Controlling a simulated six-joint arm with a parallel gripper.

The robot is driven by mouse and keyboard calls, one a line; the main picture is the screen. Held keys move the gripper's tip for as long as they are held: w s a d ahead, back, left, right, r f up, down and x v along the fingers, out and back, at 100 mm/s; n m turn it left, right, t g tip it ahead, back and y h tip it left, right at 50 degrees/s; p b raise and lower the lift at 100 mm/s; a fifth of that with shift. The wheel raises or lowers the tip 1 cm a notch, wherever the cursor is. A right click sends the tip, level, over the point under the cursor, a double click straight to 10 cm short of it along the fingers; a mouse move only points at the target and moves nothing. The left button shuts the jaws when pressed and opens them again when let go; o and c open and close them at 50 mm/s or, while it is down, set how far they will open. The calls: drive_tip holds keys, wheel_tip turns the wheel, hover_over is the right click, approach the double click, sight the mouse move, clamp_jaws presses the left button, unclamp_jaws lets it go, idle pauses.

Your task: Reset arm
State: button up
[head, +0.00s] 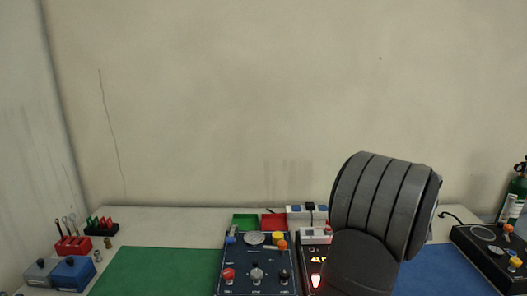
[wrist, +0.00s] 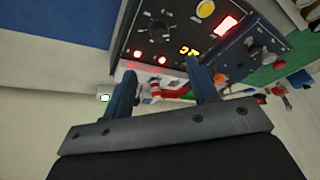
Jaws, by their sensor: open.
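My gripper (wrist: 160,68) shows in the wrist view with its two blue-grey fingers spread apart and nothing between them. Beyond the fingertips is a dark panel with lit red lamps and displays (wrist: 226,25), an orange readout and a yellow knob (wrist: 205,9). The fingertips overlap the panel's edge in the picture; I cannot tell how far apart they are. In the head view my dark grey arm stands right of centre and hides part of a panel with a lit readout (head: 316,282). My gripper is not visible there.
A dark panel with knobs (head: 257,270) stands at front centre, with green (head: 246,219) and red (head: 274,220) trays behind. A green mat (head: 155,272) and a blue mat (head: 445,272) lie bare at either side. A green cylinder (head: 516,187) and black box (head: 485,245) are right; tool racks (head: 73,245) left.

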drive_tip(key=v, duration=0.4)
drive_tip(key=x, duration=1.6)
drive_tip(key=shift+a+f, duration=0.1)
drive_tip(key=shift+f, duration=0.25)
drive_tip(key=m+t+h, duration=0.1)
drive_tip(key=m, duration=0.3)
drive_tip(key=shift+a, duration=0.1)
drive_tip(key=m+h, duration=0.2)
drive_tip(key=m, duration=0.2)
drive_tip(key=shift+t, duration=0.3)
drive_tip(key=shift+a+m+h, duration=0.15)
drive_tip(key=shift+m+h, duration=0.65)
drive_tip(key=shift+m, duration=1.6)
drive_tip(key=shift+m+g+h, duration=0.4)
drive_tip(key=shift+m+h, duration=0.3)
drive_tip(key=shift+m, duration=1.3)
drive_tip(key=shift+m, duration=0.3)
